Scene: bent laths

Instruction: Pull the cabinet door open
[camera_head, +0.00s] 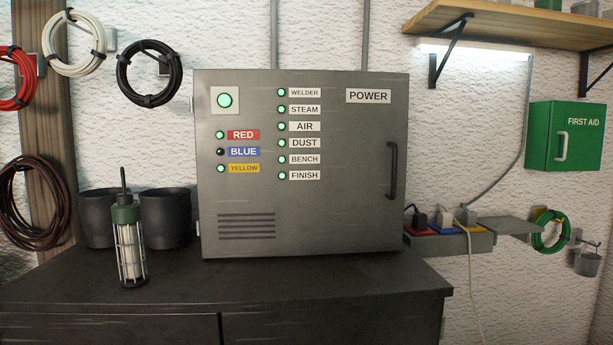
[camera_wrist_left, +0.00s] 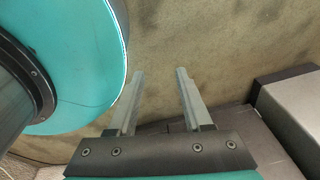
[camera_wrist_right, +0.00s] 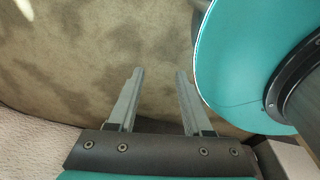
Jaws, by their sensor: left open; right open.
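The grey metal cabinet (camera_head: 340,220) stands on the dark bench in the head view. Its door is shut, with a dark vertical handle (camera_head: 392,170) at the right edge and hinges along the left side. The door carries lit green indicators, name labels and a POWER sign (camera_head: 368,96); the light beside BLUE is dark. My left gripper (camera_wrist_left: 157,72) is open and empty in its wrist view. My right gripper (camera_wrist_right: 158,72) is open and empty in its wrist view. Neither gripper shows in the head view, and neither wrist view shows the cabinet.
A caged lamp (camera_head: 130,245) and dark pots (camera_head: 166,218) stand left of the cabinet on the dark bench (camera_head: 330,285). A socket ledge with plugs (camera_head: 450,240) is at the right. A green first aid box (camera_head: 565,137) and a wooden shelf (camera_head: 510,22) are on the wall.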

